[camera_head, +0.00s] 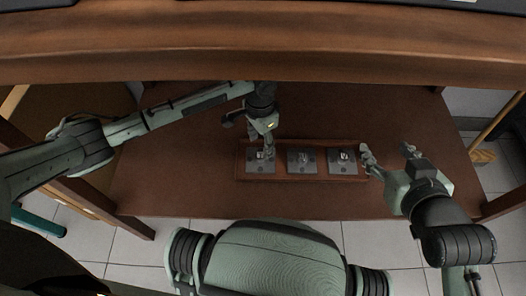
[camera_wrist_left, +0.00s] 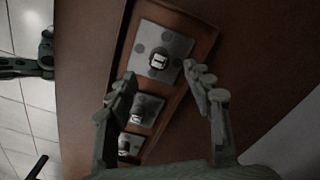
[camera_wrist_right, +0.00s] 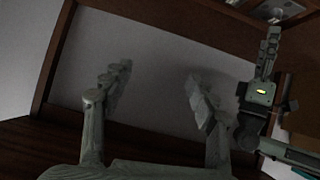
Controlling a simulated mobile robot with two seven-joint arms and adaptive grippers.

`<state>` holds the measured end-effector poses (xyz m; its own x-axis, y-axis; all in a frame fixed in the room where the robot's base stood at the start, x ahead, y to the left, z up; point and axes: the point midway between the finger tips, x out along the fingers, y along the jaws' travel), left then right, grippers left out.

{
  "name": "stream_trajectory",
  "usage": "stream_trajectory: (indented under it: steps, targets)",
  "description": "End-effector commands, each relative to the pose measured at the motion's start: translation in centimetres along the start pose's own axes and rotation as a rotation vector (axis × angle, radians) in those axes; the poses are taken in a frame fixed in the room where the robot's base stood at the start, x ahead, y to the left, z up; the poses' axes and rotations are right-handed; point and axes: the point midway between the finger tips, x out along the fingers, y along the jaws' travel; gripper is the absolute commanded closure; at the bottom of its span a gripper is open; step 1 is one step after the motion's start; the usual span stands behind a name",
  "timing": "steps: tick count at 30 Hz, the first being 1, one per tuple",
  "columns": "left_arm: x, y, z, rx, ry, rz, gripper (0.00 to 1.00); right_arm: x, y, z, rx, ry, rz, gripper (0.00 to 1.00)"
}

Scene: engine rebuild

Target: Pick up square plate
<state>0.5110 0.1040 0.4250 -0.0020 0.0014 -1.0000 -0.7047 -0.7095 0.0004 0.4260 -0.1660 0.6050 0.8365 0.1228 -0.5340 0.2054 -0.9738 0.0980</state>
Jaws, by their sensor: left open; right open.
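Three grey square plates, each with a small metal knob in its middle, lie in a row in a shallow wooden tray (camera_head: 270,178) on the table. The left plate (camera_head: 255,168) is partly hidden by my left gripper; the middle plate (camera_head: 311,167) and right plate (camera_head: 335,168) show clearly. In the left wrist view one plate (camera_wrist_left: 148,40) lies just beyond the fingertips. My left gripper (camera_head: 265,153) is open above the left plate; it also shows in its wrist view (camera_wrist_left: 165,85). My right gripper (camera_head: 388,150) is open and empty, right of the tray; it also shows in its wrist view (camera_wrist_right: 158,90).
The brown lower table (camera_head: 190,185) is clear left of the tray. A wooden shelf edge (camera_head: 250,45) runs across the top of the head view, above and behind the arms. Table legs stand at both sides, and tiled floor (camera_head: 135,250) lies in front.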

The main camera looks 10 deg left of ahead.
Motion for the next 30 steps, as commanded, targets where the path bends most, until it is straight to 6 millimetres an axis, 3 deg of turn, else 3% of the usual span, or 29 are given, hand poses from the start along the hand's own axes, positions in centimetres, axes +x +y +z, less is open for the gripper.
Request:
stream_trajectory:
  steps: [8,18,29,30]
  targets:
    - [2.0,0.1,0.0,0.0,0.0,0.0,0.49,0.2,-1.1,-2.2,0.007,0.108,-0.024,0.41]
    - [5.8,0.1,0.0,0.0,0.0,0.001,0.49,-0.8,-3.5,-7.6,0.031,0.366,-0.078,0.41]
    - [6.2,0.1,0.0,0.0,0.002,0.0,0.49,-1.2,-3.9,-8.6,0.036,0.41,-0.086,0.41]
    - [6.2,0.1,0.0,0.0,0.002,0.0,0.54,-1.2,-3.9,-8.6,0.036,0.409,-0.086,0.41]
